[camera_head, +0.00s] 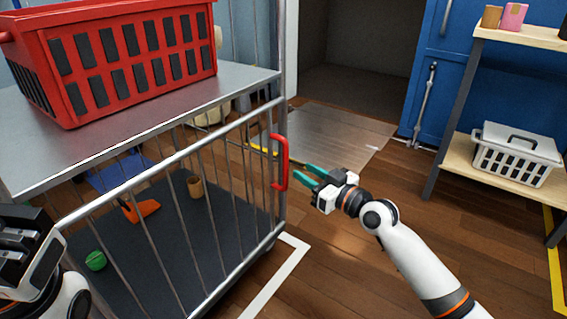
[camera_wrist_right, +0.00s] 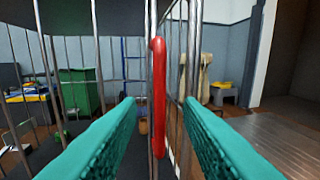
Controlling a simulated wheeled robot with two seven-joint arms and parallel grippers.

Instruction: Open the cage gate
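The cage gate (camera_head: 190,215) is a barred metal panel on the front of a wheeled cage, and it stands closed against the frame as far as I can see. Its red handle (camera_head: 282,162) is upright near the right post. My right gripper (camera_head: 308,176) is just right of the handle, with teal fingers spread and pointing at it. In the right wrist view the red handle (camera_wrist_right: 159,95) stands between the two open fingers, ahead of their tips, with nothing gripped. My left gripper (camera_head: 22,250) is at the lower left edge, partly cut off; its fingertips are not clear.
A red basket (camera_head: 140,60) sits on the cage's metal top shelf (camera_head: 245,78). A green ball (camera_head: 96,260), an orange item (camera_head: 142,210) and a brown cup (camera_head: 195,187) are inside the cage. A wooden shelf (camera_head: 500,175) with a white basket (camera_head: 515,155) stands right. Floor between is open.

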